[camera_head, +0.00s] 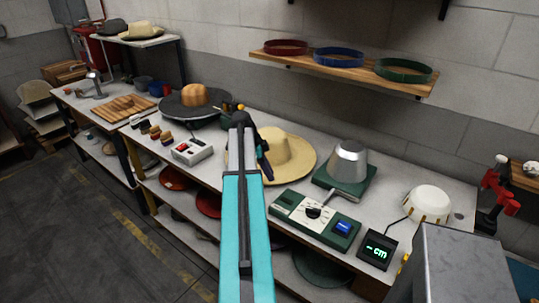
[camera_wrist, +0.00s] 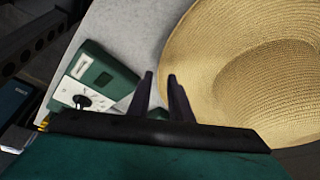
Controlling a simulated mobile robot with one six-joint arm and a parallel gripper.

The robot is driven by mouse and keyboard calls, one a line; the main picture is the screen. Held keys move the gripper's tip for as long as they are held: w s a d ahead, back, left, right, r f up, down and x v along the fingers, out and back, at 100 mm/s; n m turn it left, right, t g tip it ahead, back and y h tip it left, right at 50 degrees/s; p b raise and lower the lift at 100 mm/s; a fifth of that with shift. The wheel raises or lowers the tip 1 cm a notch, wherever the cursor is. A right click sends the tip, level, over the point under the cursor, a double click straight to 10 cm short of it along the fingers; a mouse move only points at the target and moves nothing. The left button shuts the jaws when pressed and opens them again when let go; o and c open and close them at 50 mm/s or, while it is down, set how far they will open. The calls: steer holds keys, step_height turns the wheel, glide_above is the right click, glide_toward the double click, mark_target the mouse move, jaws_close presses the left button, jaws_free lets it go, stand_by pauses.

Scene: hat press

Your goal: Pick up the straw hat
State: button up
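The straw hat (camera_head: 294,149) is pale yellow with a wide brim. It rests crown up on the workbench in the head view, partly hidden behind my arm. It fills the right side of the wrist view (camera_wrist: 262,88). My gripper (camera_head: 266,172) is at the hat's left side, by the brim. In the wrist view its two dark fingers (camera_wrist: 160,76) stand apart with a gap between them. The right finger overlaps the brim's edge in the picture; I cannot tell whether it touches. Nothing is clearly held.
A green control box (camera_head: 314,219) and a metal crown form on a green base (camera_head: 346,172) stand right of the hat. A white switch box (camera_head: 192,151) and a dark round plate with a wooden block (camera_head: 196,99) are left. A wooden shelf (camera_head: 340,71) hangs above.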

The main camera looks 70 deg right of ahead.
steer(key=shift+s+d+f+p, duration=0.3)
steer(key=shift+s+f+p, duration=0.3)
steer(key=shift+f, duration=0.2)
steer(key=shift+p+x, duration=0.45)
steer(key=shift+x, duration=0.9)
steer(key=shift+w, duration=0.1)
jaws_close()
